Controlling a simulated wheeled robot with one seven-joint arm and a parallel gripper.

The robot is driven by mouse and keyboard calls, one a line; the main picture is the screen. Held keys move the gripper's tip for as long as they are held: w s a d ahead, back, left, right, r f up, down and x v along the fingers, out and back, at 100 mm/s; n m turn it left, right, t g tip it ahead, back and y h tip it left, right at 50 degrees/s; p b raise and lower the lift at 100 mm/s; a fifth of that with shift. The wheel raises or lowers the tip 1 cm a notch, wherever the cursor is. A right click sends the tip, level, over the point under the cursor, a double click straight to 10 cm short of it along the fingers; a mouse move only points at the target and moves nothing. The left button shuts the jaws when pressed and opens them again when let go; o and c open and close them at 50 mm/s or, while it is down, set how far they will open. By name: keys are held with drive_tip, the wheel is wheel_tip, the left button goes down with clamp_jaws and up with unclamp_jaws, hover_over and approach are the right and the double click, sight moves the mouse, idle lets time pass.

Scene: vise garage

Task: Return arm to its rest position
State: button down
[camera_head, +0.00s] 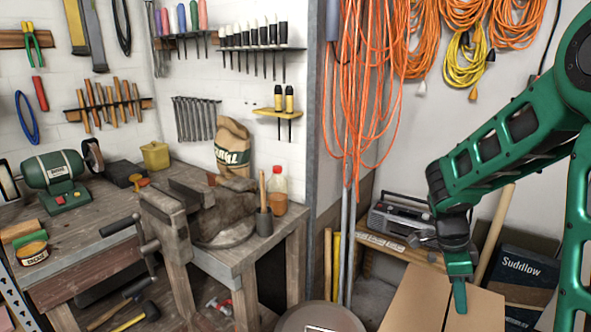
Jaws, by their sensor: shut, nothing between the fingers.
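My arm is green and comes in from the right edge, bending down at the right of the head view. My gripper (460,296) points downward in front of a brown cardboard box (425,300). Its fingers are together with nothing between them. I cannot tell whether the fingertips touch the box or are held in front of it. Part of the box is hidden behind the gripper.
A wooden workbench (80,235) with a vise (165,225), a green grinder (55,178) and a paper sack (232,145) stands at left. Orange cords (365,80) hang on the wall. A radio (398,220) and a dark Suddlow box (520,268) stand near my gripper.

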drive_tip(key=s+r+n+t+y, duration=0.1)
drive_tip(key=s+r+n, duration=0.3)
drive_tip(key=s+n, duration=0.4)
drive_tip(key=s+r+n+t+y, duration=0.1)
drive_tip(key=s+r+n, duration=0.4)
drive_tip(key=s, duration=0.7)
drive_tip(key=shift+s+d+r+n+y, duration=0.2)
drive_tip(key=shift+d+r+n+y, duration=0.3)
drive_tip(key=shift+n, duration=0.9)
drive_tip(key=shift+a+f, duration=0.15)
drive_tip(key=shift+f, duration=0.05)
